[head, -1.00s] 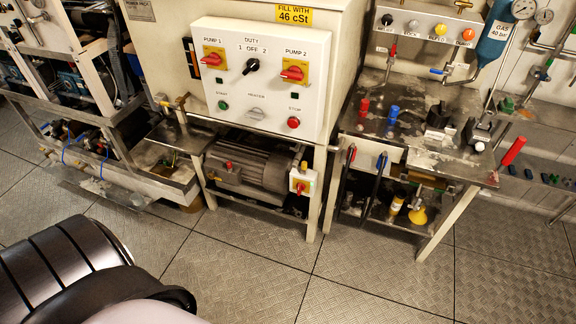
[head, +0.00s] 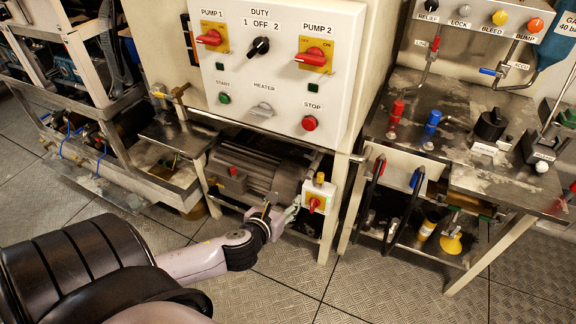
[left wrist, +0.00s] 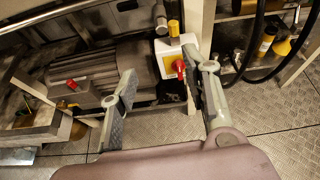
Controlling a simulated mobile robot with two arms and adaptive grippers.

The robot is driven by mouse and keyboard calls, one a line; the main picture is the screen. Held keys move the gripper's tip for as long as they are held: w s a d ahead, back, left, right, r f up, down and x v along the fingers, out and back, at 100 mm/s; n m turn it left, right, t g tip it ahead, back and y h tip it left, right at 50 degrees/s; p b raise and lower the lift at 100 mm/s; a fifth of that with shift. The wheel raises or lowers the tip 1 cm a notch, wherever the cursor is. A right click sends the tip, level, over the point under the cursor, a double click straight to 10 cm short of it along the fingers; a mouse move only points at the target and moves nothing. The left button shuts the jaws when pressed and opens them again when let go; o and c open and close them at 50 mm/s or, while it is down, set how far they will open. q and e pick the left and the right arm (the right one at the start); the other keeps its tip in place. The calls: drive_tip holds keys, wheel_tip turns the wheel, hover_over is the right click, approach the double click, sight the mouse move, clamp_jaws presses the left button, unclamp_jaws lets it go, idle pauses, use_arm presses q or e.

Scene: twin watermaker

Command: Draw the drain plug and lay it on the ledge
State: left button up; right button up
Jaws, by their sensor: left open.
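My left gripper (head: 281,211) reaches in from the lower left of the head view, low in front of the motor. In the left wrist view its two fingers (left wrist: 161,68) are spread apart with nothing between them. Beyond them are a white switch box (left wrist: 175,56) with a red knob and a short brass-yellow cylinder (left wrist: 173,28) just above it. The cylinder also shows in the head view (head: 320,178); I cannot tell for sure whether it is the drain plug. A metal ledge (head: 168,143) juts out left of the motor. My right gripper is out of view.
The grey motor (head: 262,172) sits in the frame under the pump panel (head: 265,75). A frame leg (head: 335,215) stands right of the switch box. Black hoses (head: 370,190) hang farther right under the steel bench (head: 425,100). The plate floor in front is clear.

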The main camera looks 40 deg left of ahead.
use_arm(q)
drive_tip(key=b, duration=0.2)
approach(308, 176)
drive_tip(key=x, duration=0.8)
drive_tip(key=shift+f, duration=0.15)
drive_tip(key=shift+w+a+f+m, duration=0.15)
drive_tip(key=shift+w+f+m, duration=0.15)
drive_tip(key=shift+w, duration=0.45)
drive_tip(key=shift+c, duration=0.5)
clamp_jaws()
drive_tip(key=c, duration=0.6)
unclamp_jaws()
clamp_jaws()
